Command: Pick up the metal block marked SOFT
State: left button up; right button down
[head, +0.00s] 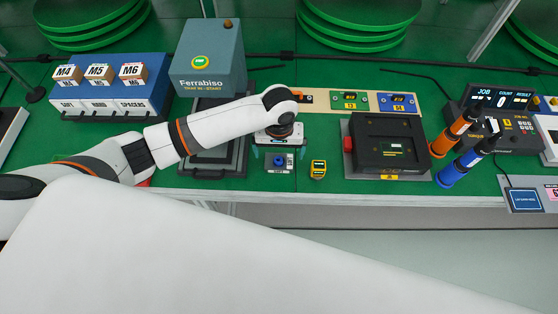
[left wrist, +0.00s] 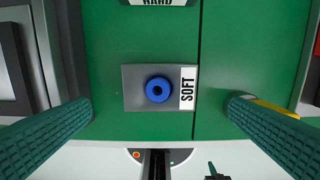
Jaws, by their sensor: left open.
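The metal block marked SOFT (left wrist: 132,91) lies on the green bench top. It is grey, with a blue round knob on top and a white SOFT label at its right side. In the head view the block (head: 279,168) sits near the bench's front edge. My left gripper (head: 280,152) is open above it, pointing down. In the left wrist view the fingers of my left gripper (left wrist: 160,105) stand apart on either side of the block, not touching it.
A label reading HARD (left wrist: 158,2) shows at the top edge of the left wrist view. A small yellow device (head: 318,169) stands just right of the block. A black case (head: 388,145) lies farther right. A blue-grey Ferrabiso box (head: 208,60) stands behind my left arm.

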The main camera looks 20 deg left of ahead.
aim_at(279, 160)
pick_arm(q)
jog(key=f, duration=0.5)
jog(key=shift+w+a+f+p, duration=0.1)
jog(key=shift+w+f+p, duration=0.15)
jog(key=shift+f+p, duration=0.1)
jog(key=shift+c, duration=0.3)
